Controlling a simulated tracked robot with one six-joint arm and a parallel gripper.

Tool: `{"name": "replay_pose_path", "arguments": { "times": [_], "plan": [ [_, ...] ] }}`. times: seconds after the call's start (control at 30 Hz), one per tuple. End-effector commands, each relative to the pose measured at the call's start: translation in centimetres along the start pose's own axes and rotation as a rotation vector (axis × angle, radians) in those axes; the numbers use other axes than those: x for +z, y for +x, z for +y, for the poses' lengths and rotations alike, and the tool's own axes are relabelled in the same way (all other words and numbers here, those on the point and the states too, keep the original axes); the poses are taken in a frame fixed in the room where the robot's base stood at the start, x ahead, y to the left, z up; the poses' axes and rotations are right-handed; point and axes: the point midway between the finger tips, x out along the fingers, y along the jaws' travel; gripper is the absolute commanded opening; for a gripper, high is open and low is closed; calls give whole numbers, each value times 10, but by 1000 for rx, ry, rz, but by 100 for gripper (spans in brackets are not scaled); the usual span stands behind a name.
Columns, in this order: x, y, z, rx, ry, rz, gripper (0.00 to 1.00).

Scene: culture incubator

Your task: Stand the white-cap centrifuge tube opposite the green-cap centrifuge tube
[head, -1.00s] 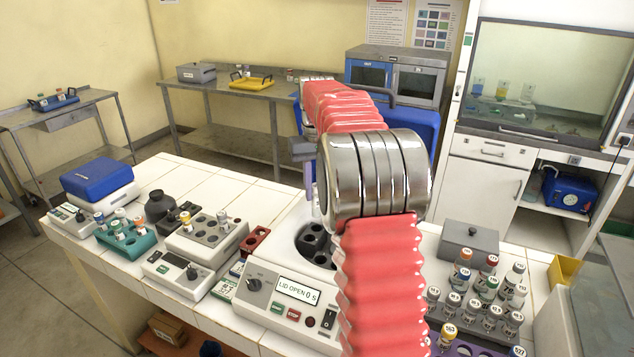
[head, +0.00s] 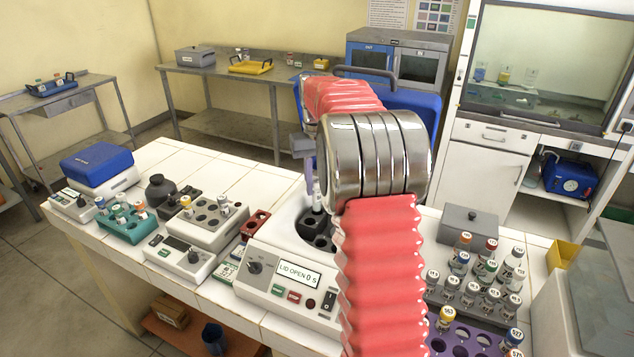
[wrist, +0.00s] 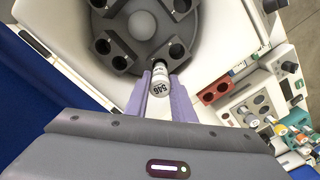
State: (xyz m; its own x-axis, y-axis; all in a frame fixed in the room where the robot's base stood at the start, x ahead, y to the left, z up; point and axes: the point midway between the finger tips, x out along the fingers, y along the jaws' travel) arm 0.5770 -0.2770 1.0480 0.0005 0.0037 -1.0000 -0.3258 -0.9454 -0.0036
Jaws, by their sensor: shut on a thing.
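My gripper (wrist: 161,92) has its purple fingers shut on the white-cap centrifuge tube (wrist: 160,83), whose cap reads 546. The tube is over the near edge of the centrifuge rotor (wrist: 146,47), in line with a hole there. I cannot tell how far into the hole it reaches. In the head view my gripper (head: 313,185) is above the open centrifuge (head: 266,281), partly behind my arm. The rotor shows several dark holes around a grey hub. No green cap shows in the visible part of the rotor; its far side is cut off in the wrist view.
The centrifuge display reads "LID OPEN 0 S". A red rack (head: 255,224) and a grey-white block with tubes (head: 207,224) stand left of the centrifuge. A grey box (head: 469,226), several capped vials and a purple rack (head: 464,337) are at right.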

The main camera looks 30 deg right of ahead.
Motion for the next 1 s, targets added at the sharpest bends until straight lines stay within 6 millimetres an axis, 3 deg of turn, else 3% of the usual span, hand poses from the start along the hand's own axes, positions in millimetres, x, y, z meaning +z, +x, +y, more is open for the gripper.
{"name": "replay_pose_path", "arguments": {
  "times": [1.0],
  "plan": [
    [1, 19, 1, 0, 0, 0, 1]
  ]
}}
